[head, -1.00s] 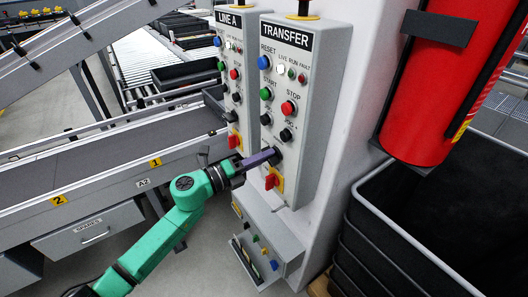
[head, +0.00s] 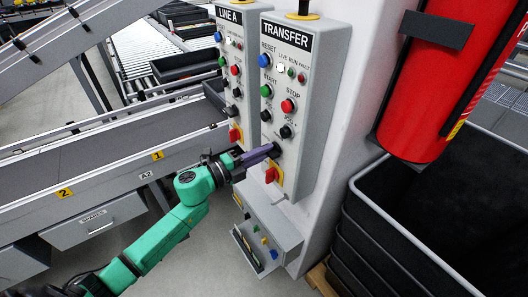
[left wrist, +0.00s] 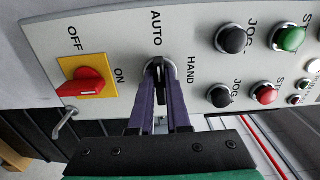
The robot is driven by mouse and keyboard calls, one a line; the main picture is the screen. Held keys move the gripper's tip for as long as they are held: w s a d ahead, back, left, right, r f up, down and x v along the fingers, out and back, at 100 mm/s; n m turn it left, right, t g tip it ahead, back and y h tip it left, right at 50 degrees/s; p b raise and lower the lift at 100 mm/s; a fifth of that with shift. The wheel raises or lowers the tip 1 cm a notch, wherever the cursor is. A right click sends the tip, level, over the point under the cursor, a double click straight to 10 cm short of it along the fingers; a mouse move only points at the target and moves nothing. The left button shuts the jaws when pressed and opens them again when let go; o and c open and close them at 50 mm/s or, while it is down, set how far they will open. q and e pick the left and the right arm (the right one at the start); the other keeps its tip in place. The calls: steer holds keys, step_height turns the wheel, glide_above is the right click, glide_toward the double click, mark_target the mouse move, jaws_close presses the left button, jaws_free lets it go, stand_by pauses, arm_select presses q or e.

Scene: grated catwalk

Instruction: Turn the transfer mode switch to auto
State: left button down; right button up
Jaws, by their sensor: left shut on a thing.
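The TRANSFER panel (head: 285,75) is the nearer grey box on the post. Its mode switch, a dark knob in a pale ring (left wrist: 157,68), sits between the AUTO label (left wrist: 156,28) and the HAND label (left wrist: 190,70) in the left wrist view. My left gripper (head: 275,150) has its purple fingers shut on this knob, one finger on each side. The fingers hide much of the knob in both views, and I cannot tell exactly where it points. My right gripper is not in view.
Below the knob is a red rotary switch on a yellow plate (left wrist: 85,84), marked OFF and ON. Black JOG buttons (left wrist: 230,38) lie close above the knob. The LINE A panel (head: 230,75) is to the left. Black crates (head: 410,240) and a red extinguisher (head: 415,105) are right.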

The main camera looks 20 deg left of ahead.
arm_select(q)
steer(key=c, duration=0.9)
jaws_free()
steer(key=shift+a, duration=0.1)
steer(key=b+v, duration=0.4)
steer(key=v, duration=1)
steer(key=shift+s+a, duration=0.1)
steer(key=shift+s, duration=0.2)
